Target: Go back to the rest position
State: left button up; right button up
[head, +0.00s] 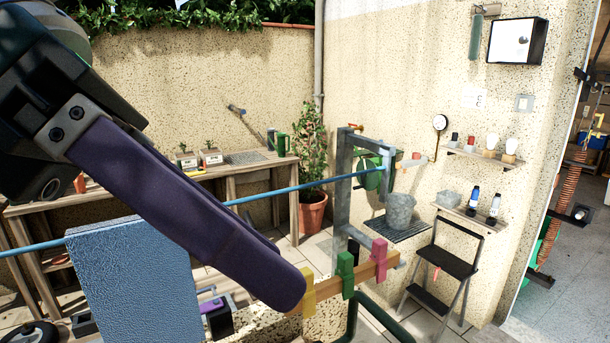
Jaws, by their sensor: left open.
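My left gripper (282,284) reaches in from the upper left, close to the camera. Its long purple fingers lie nearly one behind the other, pointing down to the right. It is open, and nothing shows between the fingers. The fingers pass in front of a blue textured panel (135,285) at the lower left and hide part of it. I cannot tell whether they touch it. My right gripper is not in view.
A blue bar (300,188) crosses behind the fingers. A wooden rail with yellow, green (345,275) and pink (378,260) clips is just right of the fingertips. A grey frame (343,190), bucket (400,212) and black step stool (445,262) stand beyond. Workbenches line the back wall.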

pick_arm(q)
jog(key=s+d+r+n+h, duration=0.2)
jog(key=d+r+n+h, duration=0.1)
jog(key=d+r+h, duration=0.45)
jog(key=w+a+r+n+t, duration=0.4)
jog(key=n+t, duration=0.5)
jog(key=w+a+r+n+t, duration=0.3)
jog(key=w+r+n+t, duration=0.1)
jog(key=n+t, duration=0.5)
jog(key=w+a+f+n+t+y, duration=0.35)
jog(key=a+f+n+y, duration=0.55)
jog(key=n+y, duration=0.55)
jog(key=s+a+f+n+g+y, duration=0.1)
jog(key=a+f+n+g+y, duration=0.1)
jog(key=a+f+n+g, duration=0.3)
jog(key=s+a+f+n+g+y, duration=0.1)
jog(key=s+f+n+g, duration=0.1)
jog(key=f, duration=0.5)
jog(key=s+f+n+g, duration=0.2)
jog(key=s+f+g, duration=0.4)
jog(key=s, duration=0.4)
jog(key=s+f+n+g, duration=0.2)
jog(key=s+f+g, duration=0.3)
jog(key=s+f, duration=0.4)
jog(key=w+p+v, duration=0.3)
jog(key=p+v, duration=1)
jog(key=v, duration=0.1)
jog(key=shift+w+a+r+t+p, duration=0.25)
jog(key=shift+w+r+t+p, duration=0.1)
jog(key=shift+w+r+t, duration=0.15)
